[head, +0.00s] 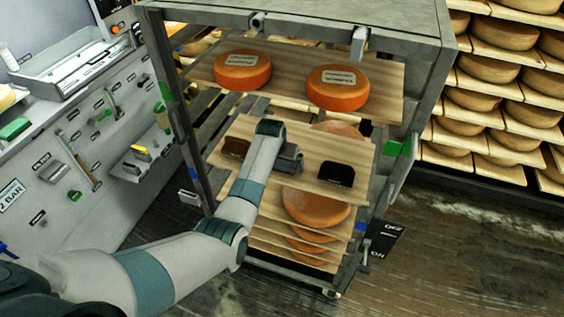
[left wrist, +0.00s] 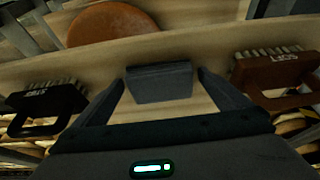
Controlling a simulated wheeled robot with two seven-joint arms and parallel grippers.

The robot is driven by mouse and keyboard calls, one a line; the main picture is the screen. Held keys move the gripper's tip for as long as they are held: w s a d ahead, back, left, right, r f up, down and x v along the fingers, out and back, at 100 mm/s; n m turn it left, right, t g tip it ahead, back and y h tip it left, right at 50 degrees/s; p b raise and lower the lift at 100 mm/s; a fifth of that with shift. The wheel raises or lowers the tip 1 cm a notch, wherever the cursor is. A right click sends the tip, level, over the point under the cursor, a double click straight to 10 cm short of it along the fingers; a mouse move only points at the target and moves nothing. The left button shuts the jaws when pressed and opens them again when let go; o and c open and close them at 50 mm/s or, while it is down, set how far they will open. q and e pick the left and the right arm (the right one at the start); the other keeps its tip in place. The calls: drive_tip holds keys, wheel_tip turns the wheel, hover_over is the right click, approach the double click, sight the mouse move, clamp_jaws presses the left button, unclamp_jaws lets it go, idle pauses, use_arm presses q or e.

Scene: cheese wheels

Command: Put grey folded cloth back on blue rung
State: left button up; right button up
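The grey folded cloth (left wrist: 160,82) lies on a wooden board (left wrist: 205,42) in the left wrist view, between two brushes. My left gripper (left wrist: 162,88) is open, with one finger on each side of the cloth and visible gaps between. In the head view my left gripper (head: 288,160) is over the middle board (head: 320,153) of the rack and hides most or all of the cloth. Blue marks show on the rack's right post (head: 359,229) and left side (head: 193,172); which rung they belong to is unclear. My right gripper is not in view.
A brown brush (head: 236,147) and a black brush (head: 336,174) flank my gripper. Orange cheese wheels (head: 242,70) sit on the upper board, close above my arm. More boards with cheese (head: 315,207) lie below. Rack posts (head: 428,110) border the sides.

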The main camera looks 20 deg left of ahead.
use_arm(q)
drive_tip(key=shift+r, duration=0.15)
drive_tip(key=shift+r, duration=0.15)
drive_tip(key=b+v, duration=0.2)
drive_tip(key=v, duration=1)
idle(0.8)
